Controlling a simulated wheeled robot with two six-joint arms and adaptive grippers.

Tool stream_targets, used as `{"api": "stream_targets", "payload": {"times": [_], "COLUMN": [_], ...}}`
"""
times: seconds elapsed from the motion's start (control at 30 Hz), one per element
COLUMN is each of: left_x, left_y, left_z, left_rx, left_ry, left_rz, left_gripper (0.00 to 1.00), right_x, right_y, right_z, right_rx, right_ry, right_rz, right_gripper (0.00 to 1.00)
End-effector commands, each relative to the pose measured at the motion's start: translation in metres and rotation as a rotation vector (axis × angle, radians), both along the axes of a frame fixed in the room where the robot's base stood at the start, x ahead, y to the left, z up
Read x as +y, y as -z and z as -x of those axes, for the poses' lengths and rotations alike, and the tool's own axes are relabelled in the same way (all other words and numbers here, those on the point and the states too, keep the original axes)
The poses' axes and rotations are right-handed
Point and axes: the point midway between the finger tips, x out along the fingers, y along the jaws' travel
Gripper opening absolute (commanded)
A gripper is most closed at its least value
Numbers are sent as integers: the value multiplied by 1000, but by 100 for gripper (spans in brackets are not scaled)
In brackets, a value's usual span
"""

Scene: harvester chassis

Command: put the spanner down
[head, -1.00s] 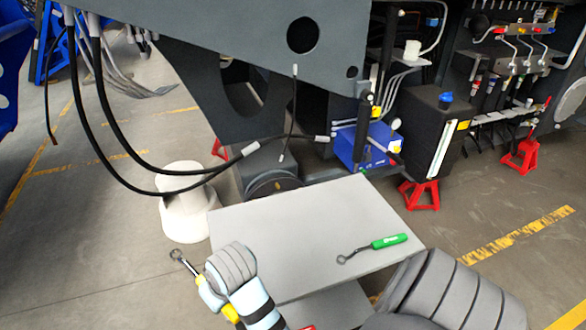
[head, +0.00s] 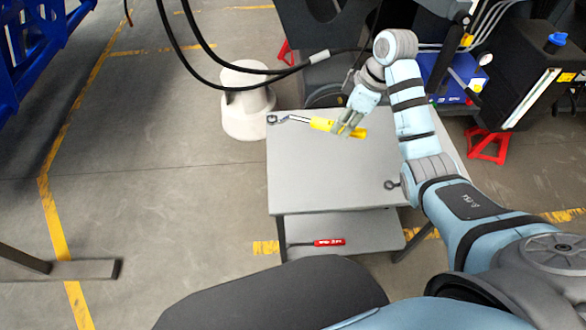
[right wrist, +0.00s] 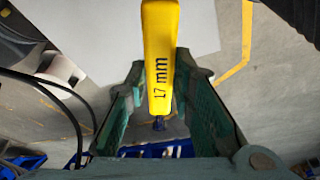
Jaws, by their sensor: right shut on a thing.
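The spanner with a yellow handle (head: 321,124) is in my right gripper (head: 348,122), over the far part of the grey table (head: 325,185). Its dark ring end (head: 272,118) points left, by the table's far left corner. I cannot tell whether it touches the top. In the right wrist view the yellow handle (right wrist: 160,60), marked 17 mm, lies between the jaws (right wrist: 165,125). My left gripper is not in view.
A second spanner's ring (head: 391,184) shows on the table's right; my arm hides its handle. A red-handled tool (head: 328,242) lies on the lower shelf (head: 365,232). A white stand (head: 247,108) and black hoses (head: 230,63) are at the far left. The table's middle is clear.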

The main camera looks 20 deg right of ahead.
Motion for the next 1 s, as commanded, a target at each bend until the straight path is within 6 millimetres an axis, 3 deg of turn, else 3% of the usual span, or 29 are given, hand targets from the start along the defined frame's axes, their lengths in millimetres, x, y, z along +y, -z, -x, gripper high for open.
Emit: {"api": "stream_targets", "payload": {"times": [0.1, 0.4, 0.7, 0.93, 0.97, 1.0], "left_x": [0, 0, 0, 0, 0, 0], "left_y": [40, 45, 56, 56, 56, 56], "left_z": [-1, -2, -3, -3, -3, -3], "left_rx": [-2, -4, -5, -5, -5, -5], "left_ry": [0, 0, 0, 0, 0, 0], "left_rz": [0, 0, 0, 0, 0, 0], "left_gripper": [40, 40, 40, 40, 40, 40], "right_x": [0, 1, 1, 1, 1, 1], "right_y": [42, 141, 193, 198, 198, 198], "right_z": [1, 1, 1, 1, 1, 1], "right_rx": [4, 5, 5, 3, 3, 3], "right_ry": [-6, -2, -2, -2, -2, -2], "right_rz": [0, 0, 0, 2, 2, 2], "right_gripper": [0, 0, 0, 0, 25, 32]}}
